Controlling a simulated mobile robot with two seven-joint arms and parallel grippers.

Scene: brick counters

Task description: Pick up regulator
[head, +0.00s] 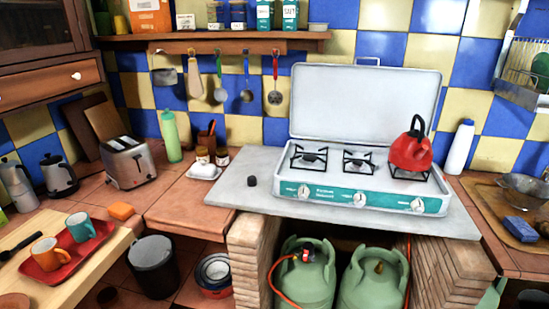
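A small regulator-like fitting (308,256), with red and grey parts, sits on top of the left green gas bottle (304,285) under the stove counter. An orange hose (283,270) runs from it down the bottle's left side. The right green gas bottle (370,287) has a small brass-coloured valve (379,267) on top. A small dark cylinder (252,181) stands on the grey slab left of the stove; I cannot tell what it is. Neither of my grippers is in view.
A white camping stove (365,183) with a red kettle (411,150) stands on the grey slab (240,196). Brick pillars (253,262) flank the bottles. A toaster (127,162) and a wooden table (75,265) with a red tray (50,262) and mugs are at left.

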